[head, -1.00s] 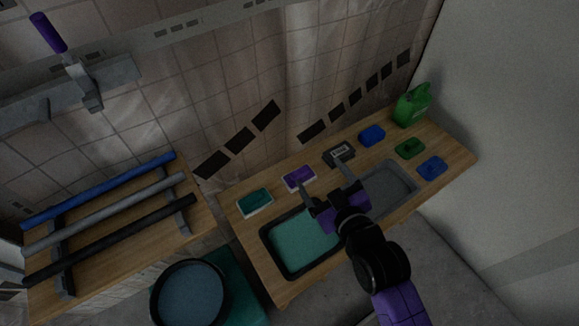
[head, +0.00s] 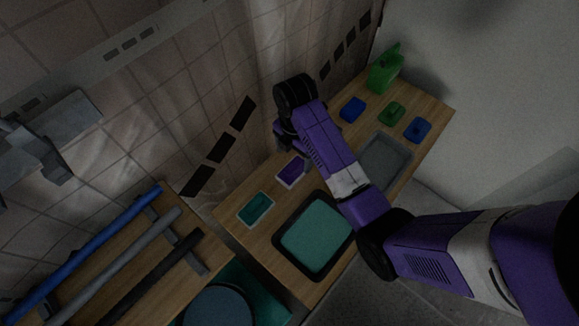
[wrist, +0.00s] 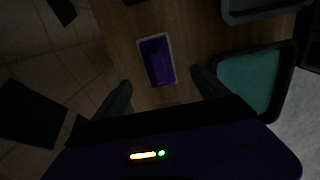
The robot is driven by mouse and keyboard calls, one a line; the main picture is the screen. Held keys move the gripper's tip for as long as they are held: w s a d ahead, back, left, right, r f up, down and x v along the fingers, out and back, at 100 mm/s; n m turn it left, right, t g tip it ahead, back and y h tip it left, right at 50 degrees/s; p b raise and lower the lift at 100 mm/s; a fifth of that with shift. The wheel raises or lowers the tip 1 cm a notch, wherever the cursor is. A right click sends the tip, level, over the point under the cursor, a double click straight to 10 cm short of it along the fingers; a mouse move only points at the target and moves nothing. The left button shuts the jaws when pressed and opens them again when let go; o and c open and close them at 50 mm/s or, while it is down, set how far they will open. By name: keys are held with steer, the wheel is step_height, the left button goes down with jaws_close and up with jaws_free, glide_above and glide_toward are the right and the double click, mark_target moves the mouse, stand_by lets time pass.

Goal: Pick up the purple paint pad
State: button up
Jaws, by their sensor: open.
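The purple paint pad (head: 291,171) lies on the wooden bench between the teal pad and my arm, a purple rectangle with a pale rim. In the wrist view the purple pad (wrist: 157,60) lies flat ahead of my gripper (wrist: 160,92), between the lines of its two fingers and apart from them. The fingers are spread and nothing is between them. In the head view my arm hides the gripper's fingers, and the dark grey item seen earlier beside the purple pad is hidden too.
A teal pad (head: 256,209) and a tray of teal paint (head: 316,235) sit close to the purple pad. A grey tray (head: 384,160), blue pad (head: 352,109), green pad (head: 391,113), another blue pad (head: 417,129) and green jug (head: 385,69) stand farther right. The tiled wall rises behind.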

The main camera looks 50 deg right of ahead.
mark_target(294, 165)
steer(key=shift+w+d+f+p, duration=0.1)
steer(key=shift+f+p, duration=0.1)
steer(key=shift+f, duration=1.75)
steer(key=shift+d+f+p, duration=0.1)
steer(key=shift+f+p, duration=0.05)
steer(key=shift+f, duration=1.8)
steer(key=c, duration=1.5)
steer(key=shift+r, duration=0.1)
